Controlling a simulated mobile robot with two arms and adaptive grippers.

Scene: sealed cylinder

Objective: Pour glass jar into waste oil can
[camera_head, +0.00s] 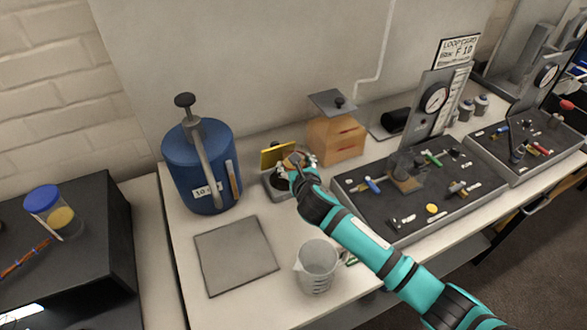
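A clear jar with a blue lid and yellow contents (60,215) stands on the black cabinet at the left. A second clear glass container with brownish contents (406,172) stands on the black tray in the middle. I cannot tell which is the task's glass jar. No can is clearly readable as waste oil. An orange-brown can-like box with a grey top plate (336,138) stands at the back of the bench. My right gripper (300,161) is at a small grey device with a yellow plate (278,155), left of the box. Its fingers are too small to judge. My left gripper is out of view.
A blue drum with a pump handle (198,165) stands at the back left of the bench. A bare grey plate (237,256) lies before it, and a clear beaker (317,268) stands near the front edge. Tool-filled black trays (450,200) and gauges occupy the right.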

